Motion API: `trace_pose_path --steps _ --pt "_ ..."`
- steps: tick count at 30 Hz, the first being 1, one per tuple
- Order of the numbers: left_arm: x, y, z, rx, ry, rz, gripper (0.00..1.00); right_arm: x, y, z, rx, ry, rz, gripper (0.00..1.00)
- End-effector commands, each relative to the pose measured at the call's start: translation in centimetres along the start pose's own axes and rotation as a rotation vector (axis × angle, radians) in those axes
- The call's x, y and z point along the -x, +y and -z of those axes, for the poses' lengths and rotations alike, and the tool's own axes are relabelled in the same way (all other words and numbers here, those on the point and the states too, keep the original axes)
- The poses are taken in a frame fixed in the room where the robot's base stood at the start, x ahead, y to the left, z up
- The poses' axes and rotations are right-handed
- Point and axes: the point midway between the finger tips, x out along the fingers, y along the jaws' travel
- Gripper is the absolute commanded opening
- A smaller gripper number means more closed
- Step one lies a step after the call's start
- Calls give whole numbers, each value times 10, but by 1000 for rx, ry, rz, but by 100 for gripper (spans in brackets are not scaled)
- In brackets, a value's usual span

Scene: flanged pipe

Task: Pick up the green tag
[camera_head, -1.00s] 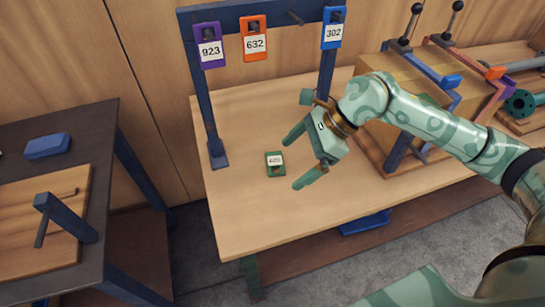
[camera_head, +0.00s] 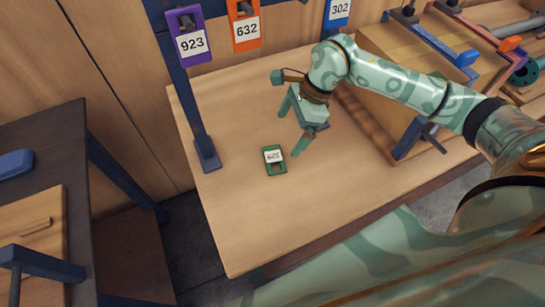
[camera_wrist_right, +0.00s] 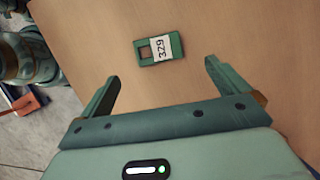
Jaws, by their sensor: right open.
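The green tag (camera_head: 274,160) lies flat on the wooden table, with a white label on it. In the right wrist view the tag (camera_wrist_right: 158,49) reads 329 and has a hole at one end. My right gripper (camera_head: 290,128) is open and empty above the table, just up and to the right of the tag in the head view. In the right wrist view its two fingers (camera_wrist_right: 158,82) are spread, and the tag lies beyond their tips, roughly between them. My left gripper is not in view.
A blue rack (camera_head: 195,120) holds a purple tag (camera_head: 191,38) 923, an orange tag (camera_head: 244,26) 632 and a blue tag (camera_head: 337,14) 302. A wooden block with clamps (camera_head: 410,60) stands right. A dark table (camera_head: 45,150) is left. The tabletop around the green tag is clear.

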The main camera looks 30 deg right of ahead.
Motion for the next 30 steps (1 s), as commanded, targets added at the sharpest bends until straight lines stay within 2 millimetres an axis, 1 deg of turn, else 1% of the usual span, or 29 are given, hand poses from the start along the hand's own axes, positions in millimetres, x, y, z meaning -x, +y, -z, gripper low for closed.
trace_pose_path --steps 1,3,11,15,18,21,27,29,30 --pt "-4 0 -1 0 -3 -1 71 -14 1 0 -1 -2 -4 100" --pt "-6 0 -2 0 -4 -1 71 -27 0 0 -1 -2 -3 100" --pt "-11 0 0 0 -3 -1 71 -50 2 1 -1 -1 -2 100" --pt "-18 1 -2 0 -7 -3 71 -75 7 4 -2 -2 -5 100" --pt "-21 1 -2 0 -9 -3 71 -88 6 4 -2 -3 -2 100" --pt "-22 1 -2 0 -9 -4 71 -93 6 4 -1 -1 0 100" --pt "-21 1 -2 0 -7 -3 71 -92 5 4 0 0 1 100" --pt "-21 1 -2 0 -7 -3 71 -92 5 4 0 -1 1 83" --pt "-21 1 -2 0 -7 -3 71 -92 5 4 0 0 1 72"
